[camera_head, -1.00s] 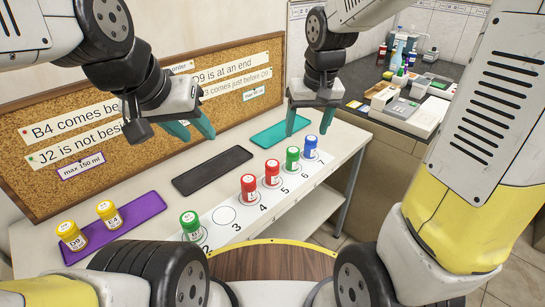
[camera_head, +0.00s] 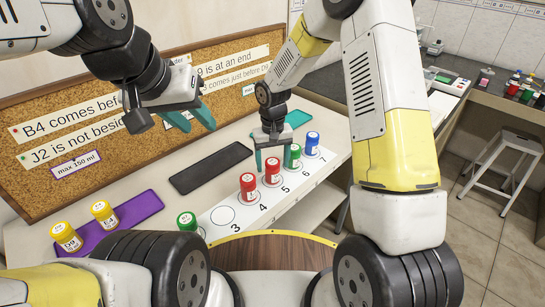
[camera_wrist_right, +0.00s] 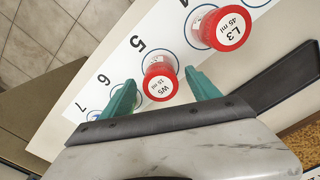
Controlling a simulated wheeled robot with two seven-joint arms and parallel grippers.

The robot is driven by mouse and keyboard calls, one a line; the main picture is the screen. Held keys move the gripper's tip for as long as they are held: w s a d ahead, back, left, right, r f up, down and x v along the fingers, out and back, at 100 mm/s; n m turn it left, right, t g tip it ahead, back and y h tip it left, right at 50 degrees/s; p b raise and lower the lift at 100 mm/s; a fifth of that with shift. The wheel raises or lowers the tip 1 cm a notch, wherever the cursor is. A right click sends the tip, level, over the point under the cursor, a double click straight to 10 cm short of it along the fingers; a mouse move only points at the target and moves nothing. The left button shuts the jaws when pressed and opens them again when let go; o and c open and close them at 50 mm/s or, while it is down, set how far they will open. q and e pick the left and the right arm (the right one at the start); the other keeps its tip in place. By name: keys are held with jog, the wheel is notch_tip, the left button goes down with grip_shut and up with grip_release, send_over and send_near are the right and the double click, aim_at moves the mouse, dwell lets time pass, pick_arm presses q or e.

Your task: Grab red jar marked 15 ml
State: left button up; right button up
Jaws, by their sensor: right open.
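The red jar marked W5, 15 ml (camera_wrist_right: 160,82) stands upright on spot 5 of the white numbered strip (camera_head: 223,216). It also shows in the head view (camera_head: 272,176). My right gripper (camera_wrist_right: 162,92) is open, with one teal finger on each side of this jar, seen from above; contact cannot be told. In the head view this gripper (camera_head: 273,158) is just over the jar. A second red jar, marked L3, 45 ml (camera_wrist_right: 224,30), stands beside it on spot 4 and in the head view (camera_head: 248,188). My left gripper (camera_head: 190,120) is open and empty before the corkboard.
A green jar (camera_head: 293,156) and a blue jar (camera_head: 312,143) stand near the strip's far end, close to my right gripper. Another green jar (camera_head: 187,222) is at the near end. Yellow jars (camera_head: 67,237) sit on a purple mat (camera_head: 140,208). The black mat (camera_head: 210,168) is empty.

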aim_at(272, 169)
notch_tip(272, 169, down, 3)
jog(key=shift+w+f, duration=0.15)
jog(key=shift+f, duration=0.05)
jog(key=shift+c, duration=0.2)
jog(key=c, duration=1.4)
jog(key=shift+r, duration=0.1)
